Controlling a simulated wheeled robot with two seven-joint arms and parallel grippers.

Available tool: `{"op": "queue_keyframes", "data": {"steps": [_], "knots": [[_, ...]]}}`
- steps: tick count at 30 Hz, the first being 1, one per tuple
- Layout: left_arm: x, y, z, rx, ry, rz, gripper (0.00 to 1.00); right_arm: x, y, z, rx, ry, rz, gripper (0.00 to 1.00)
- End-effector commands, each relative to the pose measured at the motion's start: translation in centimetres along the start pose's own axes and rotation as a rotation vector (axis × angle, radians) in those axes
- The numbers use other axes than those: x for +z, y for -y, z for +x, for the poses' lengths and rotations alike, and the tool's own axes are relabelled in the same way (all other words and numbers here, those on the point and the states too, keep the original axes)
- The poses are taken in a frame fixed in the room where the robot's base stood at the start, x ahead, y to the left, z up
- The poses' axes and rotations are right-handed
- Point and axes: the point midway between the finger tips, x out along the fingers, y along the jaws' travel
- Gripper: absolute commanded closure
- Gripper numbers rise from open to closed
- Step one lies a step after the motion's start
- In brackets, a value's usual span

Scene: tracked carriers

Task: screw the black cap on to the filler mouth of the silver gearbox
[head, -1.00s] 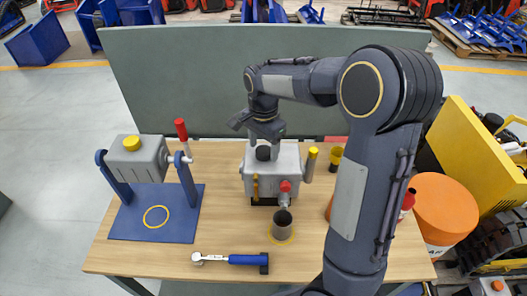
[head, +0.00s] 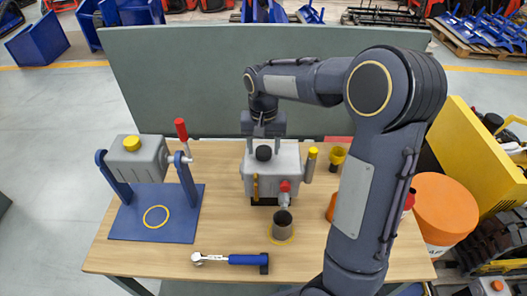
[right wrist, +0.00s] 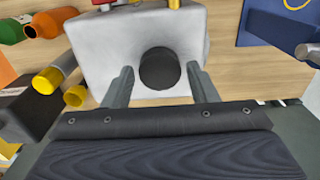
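The silver gearbox (head: 285,181) stands in the middle of the table. The black cap (head: 264,153) is upright on its top face, where the filler mouth is hidden; I cannot tell how far it is screwed down. My right gripper (head: 264,141) is above and behind the cap, pointing down. In the right wrist view the round cap (right wrist: 160,69) lies between the two spread fingertips, with a gap on each side. The right gripper is open and holds nothing. My left gripper is not in view.
A blue stand (head: 178,224) at left carries a grey box with a yellow cap and a red-handled lever. A blue-handled wrench (head: 245,259) lies at the front. A tall panel (head: 180,80) closes the back.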

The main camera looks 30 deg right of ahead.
Motion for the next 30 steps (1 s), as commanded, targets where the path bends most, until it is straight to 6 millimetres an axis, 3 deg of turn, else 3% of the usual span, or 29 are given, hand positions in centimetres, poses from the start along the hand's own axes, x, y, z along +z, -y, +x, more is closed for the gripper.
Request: {"op": "queue_keyframes", "data": {"steps": [1, 7, 13, 24, 30], "knots": [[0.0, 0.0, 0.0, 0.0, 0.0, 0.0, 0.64, 0.0, 0.0, 0.0, 0.0, 0.0, 0.0, 0.54], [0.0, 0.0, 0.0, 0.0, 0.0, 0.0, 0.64, 0.0, 0.0, 0.0, 0.0, 0.0, 0.001, 0.78], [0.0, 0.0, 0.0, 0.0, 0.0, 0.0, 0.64, 0.01, 0.05, -0.01, 0.0, 0.0, 0.118, 0.78], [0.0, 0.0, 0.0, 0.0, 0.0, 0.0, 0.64, 0.0, 0.05, -0.02, 0.0, -0.001, 0.767, 0.78], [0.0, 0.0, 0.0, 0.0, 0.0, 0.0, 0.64, 0.0, 0.04, -0.02, -0.001, 0.0, 0.856, 0.78]]}}
